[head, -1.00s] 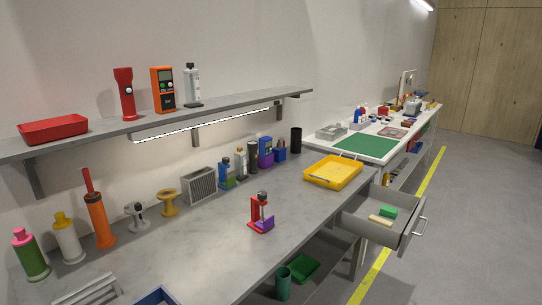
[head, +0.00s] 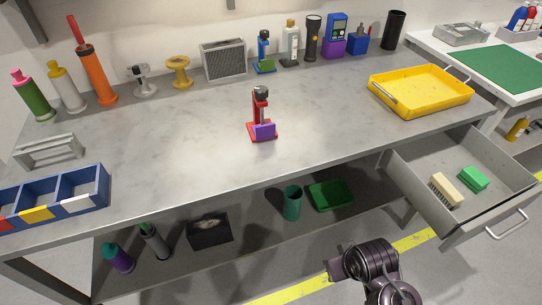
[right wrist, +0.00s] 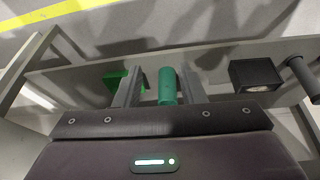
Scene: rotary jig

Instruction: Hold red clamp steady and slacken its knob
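The red clamp (head: 256,113) stands upright on the grey workbench (head: 200,135), near the middle of the head view. Its dark knob (head: 261,90) is on top, and a purple block (head: 264,131) sits at its foot. Nothing touches the clamp. My right arm shows at the bottom of the head view, in front of the bench and well away from the clamp. In the right wrist view my right gripper (right wrist: 162,75) has its two fingers apart with nothing held; a green cup lies beyond them. My left gripper is in neither view.
An open drawer (head: 417,192) with a brush and green block juts out at right. A yellow tray (head: 378,100) is at the bench's right, a blue bin (head: 84,188) at left. Bottles and tools line the back. The green cup (head: 292,203) stands on the lower shelf.

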